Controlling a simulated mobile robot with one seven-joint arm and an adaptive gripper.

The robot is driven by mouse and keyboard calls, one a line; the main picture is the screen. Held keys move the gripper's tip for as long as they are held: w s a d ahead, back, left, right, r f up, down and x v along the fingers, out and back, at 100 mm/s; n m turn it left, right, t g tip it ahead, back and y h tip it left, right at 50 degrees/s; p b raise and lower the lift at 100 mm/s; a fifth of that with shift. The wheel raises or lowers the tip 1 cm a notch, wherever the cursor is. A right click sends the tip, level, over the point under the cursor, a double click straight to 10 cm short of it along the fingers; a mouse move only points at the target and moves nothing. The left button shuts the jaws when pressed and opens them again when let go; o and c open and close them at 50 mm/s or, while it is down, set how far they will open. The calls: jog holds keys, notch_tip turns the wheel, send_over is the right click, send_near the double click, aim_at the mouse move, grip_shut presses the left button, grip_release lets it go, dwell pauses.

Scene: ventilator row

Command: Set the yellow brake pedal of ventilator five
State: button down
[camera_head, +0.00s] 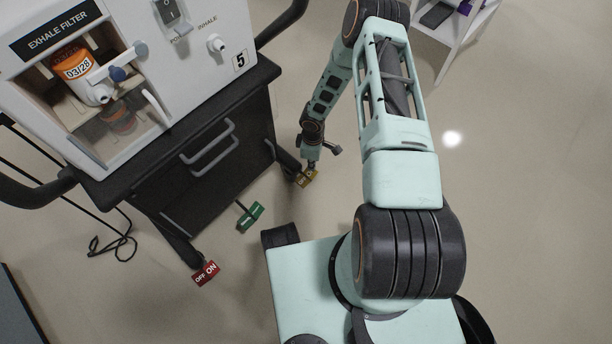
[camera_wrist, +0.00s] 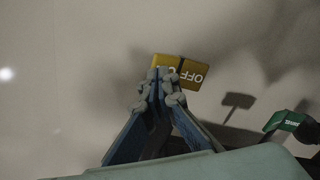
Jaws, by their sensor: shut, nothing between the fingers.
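The ventilator (camera_head: 240,62) marked 5 stands on a dark cart at the left of the head view. Its yellow brake pedal (camera_head: 308,180) sits low by the cart's right front leg. In the wrist view the yellow pedal (camera_wrist: 194,75) shows two halves, with OFF readable on the right half. My gripper (camera_head: 312,167) is down at the pedal. In the wrist view my gripper (camera_wrist: 163,78) is shut and empty, its fingertips over the pedal's near edge and hiding part of its lettering. I cannot tell whether the tips touch it.
A green pedal (camera_head: 250,216) and a red ON/OFF pedal (camera_head: 206,273) stand low along the cart's front. The green pedal also shows in the wrist view (camera_wrist: 284,121). A white shelf (camera_head: 452,35) is at top right. Floor right of my arm is clear.

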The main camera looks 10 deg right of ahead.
jog(key=shift+f+b, duration=0.95)
jog(key=shift+f, duration=0.4)
jog(key=shift+r+p, duration=2.25)
jog(key=shift+r, duration=1.25)
